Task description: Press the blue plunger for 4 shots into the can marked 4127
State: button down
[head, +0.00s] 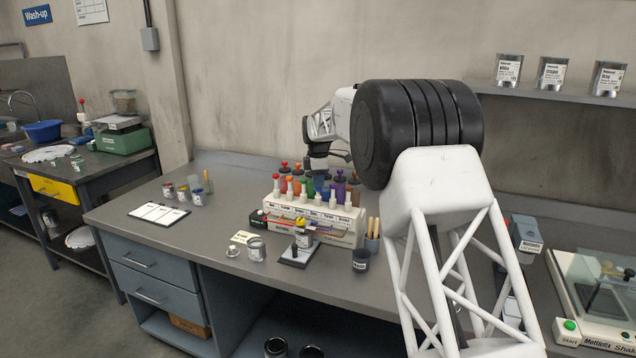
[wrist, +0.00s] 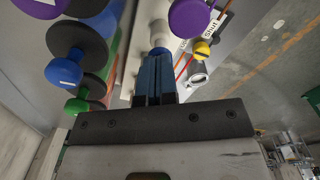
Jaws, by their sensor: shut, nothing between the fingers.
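My gripper (head: 318,160) is shut and points down over the pump rack (head: 345,238). In the head view that knob is hidden or too small to make out. An open can (head: 303,241) stands on a black pad (head: 295,256) before the rack. Another can (head: 256,250) stands to its left. No can number is readable.
A dark cup (head: 361,261) is right of the pad. A clipboard (head: 159,213) and small jars (head: 183,194) lie left.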

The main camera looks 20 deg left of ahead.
jog(key=shift+r, duration=2.1)
jog(key=shift+r, duration=0.15)
jog(key=shift+r, duration=2.4)
